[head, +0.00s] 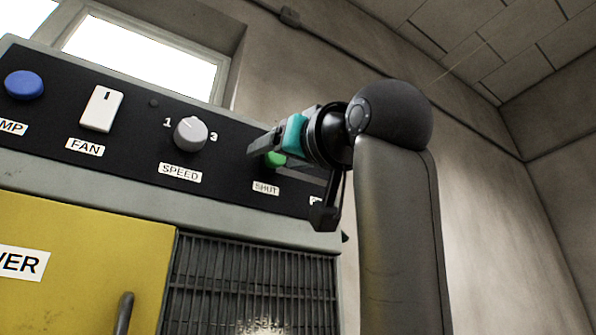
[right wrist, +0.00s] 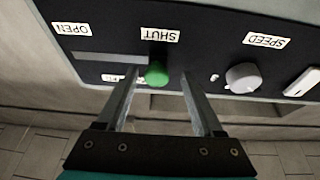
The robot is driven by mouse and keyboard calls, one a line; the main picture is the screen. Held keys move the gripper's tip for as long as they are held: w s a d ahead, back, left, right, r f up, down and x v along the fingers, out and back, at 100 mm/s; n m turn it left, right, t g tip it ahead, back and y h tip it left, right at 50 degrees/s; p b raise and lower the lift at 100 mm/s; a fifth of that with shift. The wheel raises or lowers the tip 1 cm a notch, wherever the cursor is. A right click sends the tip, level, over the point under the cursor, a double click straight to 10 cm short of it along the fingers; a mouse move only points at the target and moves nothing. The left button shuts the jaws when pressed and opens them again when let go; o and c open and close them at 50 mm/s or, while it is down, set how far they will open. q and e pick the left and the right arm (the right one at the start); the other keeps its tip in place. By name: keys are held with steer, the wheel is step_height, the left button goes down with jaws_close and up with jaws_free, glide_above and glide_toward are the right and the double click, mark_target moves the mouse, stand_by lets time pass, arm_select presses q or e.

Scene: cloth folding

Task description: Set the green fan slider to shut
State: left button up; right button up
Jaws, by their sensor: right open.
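The green fan slider knob (head: 275,159) shows on the black panel, partly covered by my right gripper. In the right wrist view the knob (right wrist: 156,74) stands at the SHUT label (right wrist: 160,35) end of its slot (right wrist: 105,58). The slot runs from there toward the OPEN label (right wrist: 71,29). My right gripper (right wrist: 161,72) is open, with one finger on each side of the knob in that view. The knob looks nearer the left finger; I cannot tell whether they touch. In the head view the right gripper (head: 262,148) is at the panel. My left gripper is not in view.
A grey SPEED dial (head: 190,134), a white FAN switch (head: 101,109) and a blue button (head: 24,85) sit left of the slider. Below are a yellow door (head: 85,250) and a dark grille (head: 250,275). The wall right of the panel is bare.

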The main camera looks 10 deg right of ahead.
steer(key=b+v, duration=0.6)
steer(key=v, duration=0.9)
steer(key=shift+b, duration=0.35)
steer(key=shift+w+f, duration=0.1)
steer(key=shift+w, duration=0.05)
